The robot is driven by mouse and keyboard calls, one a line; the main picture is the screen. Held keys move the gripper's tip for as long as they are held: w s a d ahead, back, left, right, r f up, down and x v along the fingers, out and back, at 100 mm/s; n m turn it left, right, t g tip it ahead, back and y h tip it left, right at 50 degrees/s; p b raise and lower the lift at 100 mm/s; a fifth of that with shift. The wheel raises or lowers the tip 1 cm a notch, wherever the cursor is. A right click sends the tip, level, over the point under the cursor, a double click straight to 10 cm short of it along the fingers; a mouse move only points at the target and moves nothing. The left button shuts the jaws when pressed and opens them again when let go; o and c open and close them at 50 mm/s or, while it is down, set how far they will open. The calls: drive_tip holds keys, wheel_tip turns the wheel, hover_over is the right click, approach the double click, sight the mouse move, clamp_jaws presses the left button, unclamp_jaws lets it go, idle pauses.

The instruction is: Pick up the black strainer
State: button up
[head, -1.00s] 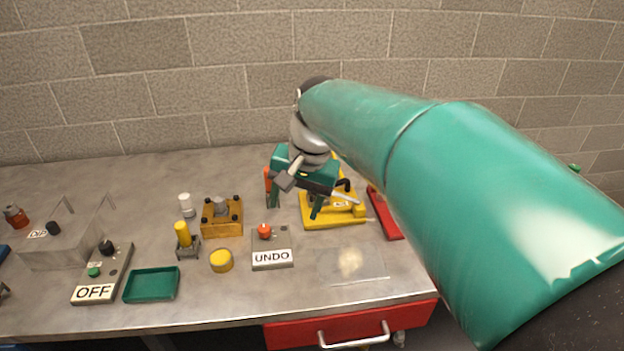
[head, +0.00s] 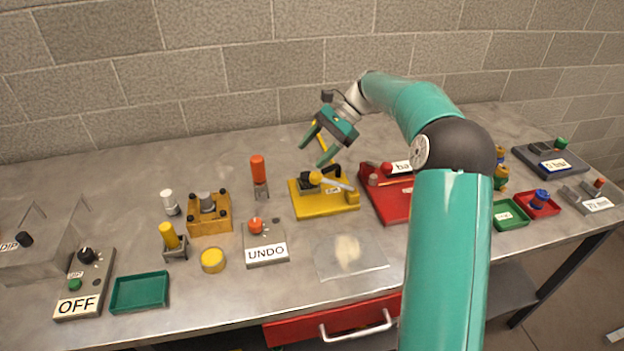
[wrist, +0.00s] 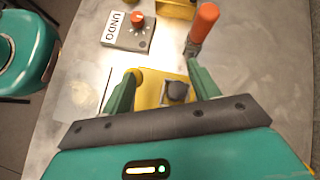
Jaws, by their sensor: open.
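A small black part (head: 308,181), probably the strainer, sits on a yellow base (head: 338,206) that also carries a yellow-tipped lever. In the wrist view, a dark round-topped part (wrist: 176,92) stands on the yellow base (wrist: 150,92), between my fingers in the picture and nearer the right one. I cannot tell whether it is the same black part. My gripper (head: 312,156) is open and empty, with its fingers pointing down and left above the back of the yellow base. In the wrist view my gripper (wrist: 162,68) shows both fingers spread, with no clear contact.
An orange cylinder (head: 258,170) stands upright left of the yellow base. A red base (head: 392,200) lies close on its right, partly behind my arm. The UNDO box (head: 266,244) and a clear sheet (head: 348,256) are in front. Bare table lies behind the orange cylinder.

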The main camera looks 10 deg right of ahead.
sight(308, 175)
drive_tip(key=w+d+f+m+y, duration=0.1)
drive_tip(key=d+f, duration=0.1)
drive_tip(key=w+d+f+m+y, duration=0.1)
drive_tip(key=d+f, duration=0.1)
drive_tip(key=d, duration=0.1)
drive_tip(key=w+d+f+m+y, duration=0.1)
drive_tip(key=w+d+f, duration=0.1)
drive_tip(key=d, duration=0.1)
drive_tip(key=shift+y, duration=0.4)
drive_tip(key=shift+d+f+m, duration=0.3)
drive_tip(key=shift+d, duration=0.05)
drive_tip(key=x, duration=0.7)
drive_tip(key=shift+w+a, duration=0.1)
drive_tip(key=shift+a, duration=0.35)
drive_tip(key=shift+w+x, duration=0.2)
drive_tip(key=shift+x, duration=1.2)
drive_tip(key=shift+w+x, duration=0.2)
drive_tip(key=shift+x, duration=1.25)
drive_tip(key=shift+s+f, duration=0.1)
drive_tip(key=shift+f, duration=0.05)
drive_tip(key=c, duration=1.2)
